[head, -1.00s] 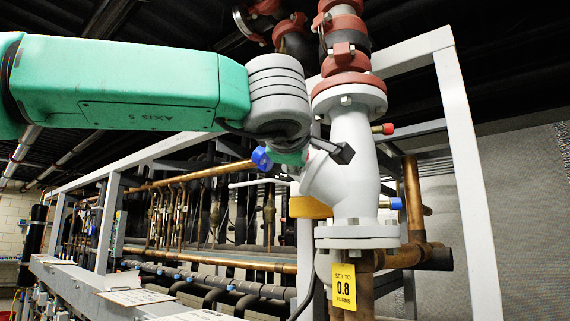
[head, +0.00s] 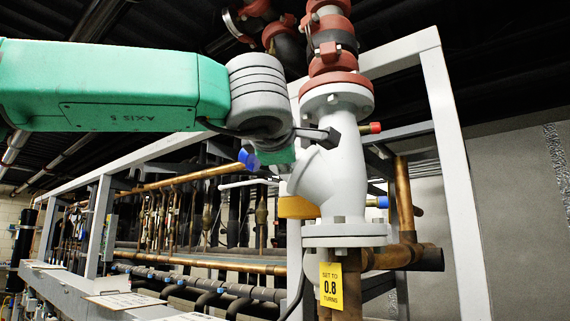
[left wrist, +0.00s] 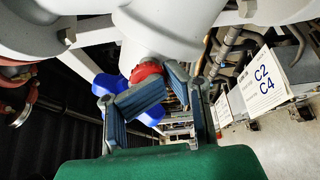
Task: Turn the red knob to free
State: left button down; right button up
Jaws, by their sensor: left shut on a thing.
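The red knob (left wrist: 147,72) shows in the left wrist view at the end of a white valve neck (left wrist: 165,28). Blue lobes (left wrist: 108,86) stick out beside and behind one finger. My left gripper (left wrist: 160,88) has one finger on each side of the knob and is shut on it. In the head view its fingers are hidden behind my grey wrist, and a blue lobe (head: 248,158) shows below the wrist. The white valve body (head: 340,180) stands just right of the wrist. My right gripper is in neither view.
A small red cap (head: 375,127) and a blue cap (head: 383,202) stick out on the valve's right. A white frame post (head: 455,190) and copper pipes (head: 405,200) stand close by.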

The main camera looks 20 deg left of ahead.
pick_arm(q)
jog(key=c, duration=1.2)
grip_release()
jog(key=shift+s+r, duration=0.35)
jog(key=shift+r, duration=0.5)
jog(key=s, duration=0.4)
jog(key=s+d, duration=0.1)
jog(key=s, duration=0.3)
jog(key=s+d, duration=0.1)
jog(key=s, duration=0.3)
jog(key=shift+s+f, duration=0.2)
